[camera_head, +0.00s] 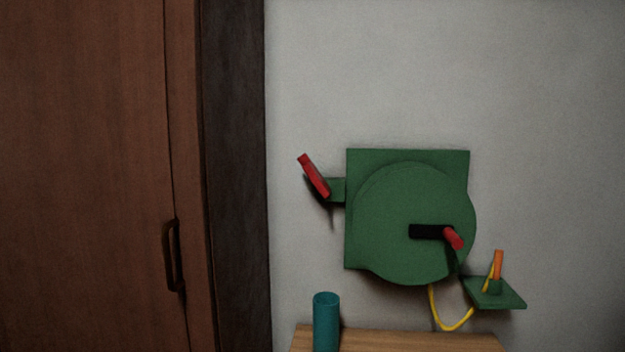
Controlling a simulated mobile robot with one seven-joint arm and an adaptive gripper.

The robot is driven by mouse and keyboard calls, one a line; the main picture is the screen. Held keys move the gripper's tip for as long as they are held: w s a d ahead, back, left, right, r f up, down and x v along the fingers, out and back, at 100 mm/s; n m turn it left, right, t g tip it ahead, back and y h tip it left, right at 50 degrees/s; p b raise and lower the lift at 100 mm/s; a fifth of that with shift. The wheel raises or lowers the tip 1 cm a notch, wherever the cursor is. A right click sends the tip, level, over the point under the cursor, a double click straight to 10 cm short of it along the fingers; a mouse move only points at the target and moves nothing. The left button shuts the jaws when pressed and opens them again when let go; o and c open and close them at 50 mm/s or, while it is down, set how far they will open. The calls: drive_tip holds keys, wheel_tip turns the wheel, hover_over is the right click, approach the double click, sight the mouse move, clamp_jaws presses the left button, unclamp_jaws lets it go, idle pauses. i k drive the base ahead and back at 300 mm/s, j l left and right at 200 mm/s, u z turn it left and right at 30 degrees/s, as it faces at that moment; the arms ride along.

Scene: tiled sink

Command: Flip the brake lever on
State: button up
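A green wall-mounted device (405,180) with a square back plate and a round disc is on the grey wall, right of centre. A red lever (313,176) sits on a small green bracket (337,189) at its left side. It tilts, with its upper end leaning to the left; this looks like the brake lever. On the disc is a black crank arm (426,231) with a red knob (454,238) at its right end. My gripper is not in view.
A green shelf (512,299) at lower right holds an orange upright piece (498,264) with a yellow cord (455,327) looping below. A teal cylinder (326,322) stands by a wooden surface (400,341). A brown door (85,180) with a dark handle (173,256) fills the left.

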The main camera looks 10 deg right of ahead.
sight(309, 167)
drive_tip(key=i+l, duration=0.15)
drive_tip(key=i+l+u, duration=0.15)
drive_tip(key=l, duration=0.2)
drive_tip(key=i+l, duration=0.1)
drive_tip(key=i, duration=0.4)
